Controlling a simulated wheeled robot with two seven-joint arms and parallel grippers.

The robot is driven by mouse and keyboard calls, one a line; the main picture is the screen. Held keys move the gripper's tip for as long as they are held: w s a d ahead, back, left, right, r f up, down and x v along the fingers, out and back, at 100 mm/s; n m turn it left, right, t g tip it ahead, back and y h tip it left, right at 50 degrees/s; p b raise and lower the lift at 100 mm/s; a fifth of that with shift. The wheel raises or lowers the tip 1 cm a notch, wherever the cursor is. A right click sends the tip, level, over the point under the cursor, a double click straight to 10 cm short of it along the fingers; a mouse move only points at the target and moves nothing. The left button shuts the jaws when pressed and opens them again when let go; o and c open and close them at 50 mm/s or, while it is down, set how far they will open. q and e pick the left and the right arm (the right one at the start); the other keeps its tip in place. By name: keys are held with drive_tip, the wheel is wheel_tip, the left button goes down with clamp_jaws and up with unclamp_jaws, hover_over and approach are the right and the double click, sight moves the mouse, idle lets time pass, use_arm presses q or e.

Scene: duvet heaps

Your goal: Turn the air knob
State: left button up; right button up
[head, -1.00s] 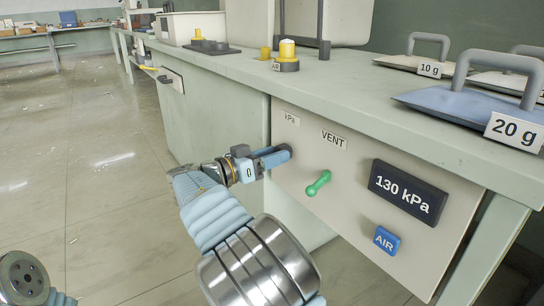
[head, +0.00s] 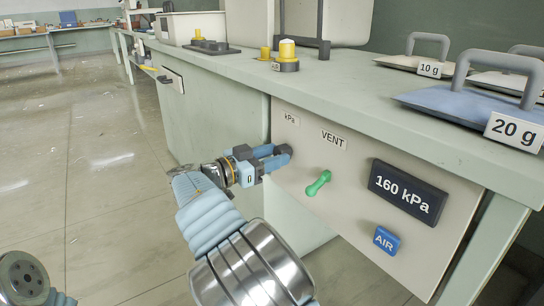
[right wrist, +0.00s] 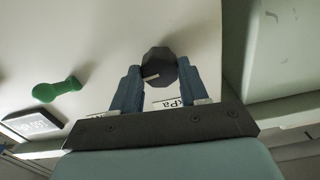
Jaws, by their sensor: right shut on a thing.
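The dark air knob (right wrist: 160,66) sticks out from the pale panel under the kPa label, with a light mark on its face. My right gripper (right wrist: 158,72) is shut on it, one blue finger on each side in the right wrist view. In the head view my right gripper (head: 276,157) is at the panel's upper left and hides most of the knob. The display (head: 407,194) reads 160 kPa. A blue AIR button or plate (head: 386,240) sits below the display. My left gripper is not in view.
A green VENT lever (head: 318,183) stands just right of my right gripper, close to it. The pale green bench top (head: 360,105) overhangs the panel and carries labelled weights (head: 515,98). The floor at left is clear.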

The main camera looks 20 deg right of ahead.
drive_tip(key=shift+a+f, duration=0.1)
drive_tip(key=shift+f, duration=0.05)
drive_tip(key=o, duration=1.1)
drive_tip(key=shift+c, duration=0.2)
drive_tip(key=p+v, duration=0.1)
drive_tip(key=v, duration=1.3)
drive_tip(key=shift+p, duration=0.4)
